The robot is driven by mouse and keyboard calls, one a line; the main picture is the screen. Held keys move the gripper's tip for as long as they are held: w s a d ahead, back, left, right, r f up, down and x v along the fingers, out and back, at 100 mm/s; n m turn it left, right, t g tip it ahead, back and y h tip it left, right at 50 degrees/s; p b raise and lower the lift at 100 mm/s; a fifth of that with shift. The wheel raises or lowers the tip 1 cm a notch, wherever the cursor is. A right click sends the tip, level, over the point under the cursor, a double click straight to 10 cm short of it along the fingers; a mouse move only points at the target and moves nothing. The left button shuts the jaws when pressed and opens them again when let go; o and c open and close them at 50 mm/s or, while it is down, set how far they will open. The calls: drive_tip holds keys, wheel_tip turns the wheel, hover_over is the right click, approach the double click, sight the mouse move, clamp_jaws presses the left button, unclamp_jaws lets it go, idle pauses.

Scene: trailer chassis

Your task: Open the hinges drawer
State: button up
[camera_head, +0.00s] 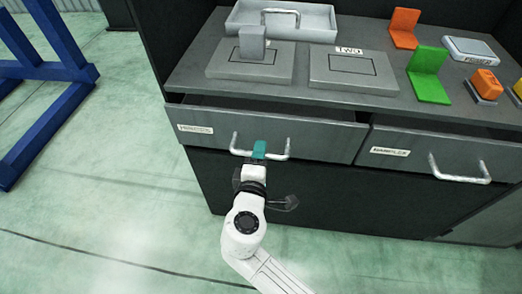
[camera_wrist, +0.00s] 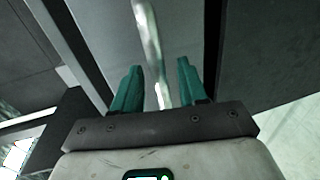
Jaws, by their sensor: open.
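The left drawer (camera_head: 310,137) under the counter has a grey front and a small white label (camera_head: 195,129) too blurred to read with certainty. A dark gap shows along its top edge. Its pale bar handle (camera_head: 279,156) sits at the middle of the front. My gripper (camera_head: 259,150) is at this handle, its teal fingertips hiding part of the bar. In the wrist view the handle (camera_wrist: 148,38) runs between the two teal fingers of my gripper (camera_wrist: 160,82), which stand apart on either side of it.
A second drawer (camera_head: 415,150) with its own handle (camera_head: 460,177) is to the right. The counter (camera_head: 300,88) above holds a grey tray (camera_head: 315,22), an orange bracket (camera_head: 404,28) and a green bracket (camera_head: 428,74). A blue frame (camera_head: 45,85) stands at the left; the floor between is clear.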

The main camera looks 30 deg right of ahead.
drive_tip(key=shift+x, duration=1.25)
drive_tip(key=shift+c, duration=0.2)
clamp_jaws()
